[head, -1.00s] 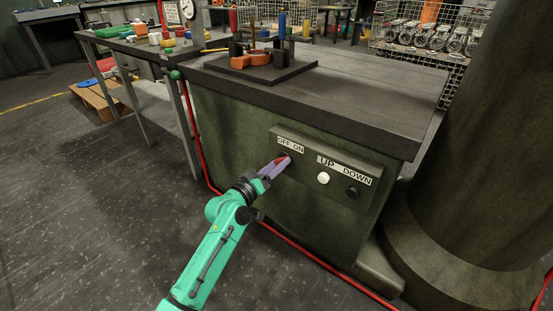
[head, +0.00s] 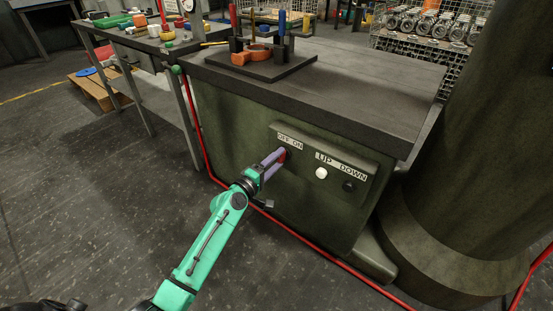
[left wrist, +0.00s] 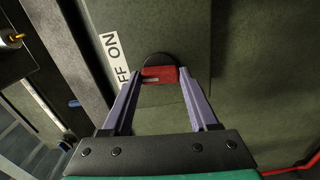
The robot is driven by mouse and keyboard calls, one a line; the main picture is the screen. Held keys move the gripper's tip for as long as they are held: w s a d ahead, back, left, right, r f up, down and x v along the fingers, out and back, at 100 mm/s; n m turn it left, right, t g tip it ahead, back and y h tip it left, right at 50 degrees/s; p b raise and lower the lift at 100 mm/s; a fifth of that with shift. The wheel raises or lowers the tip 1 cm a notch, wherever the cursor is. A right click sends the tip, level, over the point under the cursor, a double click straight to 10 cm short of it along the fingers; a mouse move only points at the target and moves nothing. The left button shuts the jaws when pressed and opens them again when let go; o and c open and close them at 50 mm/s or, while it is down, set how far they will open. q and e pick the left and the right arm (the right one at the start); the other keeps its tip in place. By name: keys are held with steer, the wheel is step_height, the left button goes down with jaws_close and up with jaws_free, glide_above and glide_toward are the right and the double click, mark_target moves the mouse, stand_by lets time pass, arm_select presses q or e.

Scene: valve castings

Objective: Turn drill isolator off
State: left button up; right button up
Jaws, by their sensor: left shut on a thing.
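The drill isolator is a red handle on a dark round base, on the panel of a green cabinet under an OFF ON label (head: 290,142). In the left wrist view the red handle (left wrist: 160,75) sits between the fingertips, and the dark base (left wrist: 158,60) shows behind it. My left gripper (head: 283,156) reaches in from the lower left, its two purple fingers shut on the handle. In the left wrist view the handle lies across the gap between the fingers. My right gripper is not in view.
Right of the isolator are a white button (head: 321,173) and a black button (head: 348,186) under an UP DOWN label. A thick column (head: 450,150) stands at the right. A red cable (head: 300,238) runs along the cabinet's foot.

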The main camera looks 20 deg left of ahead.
arm_select(q)
steer(key=shift+n, duration=0.6)
steer(key=o, duration=1.4)
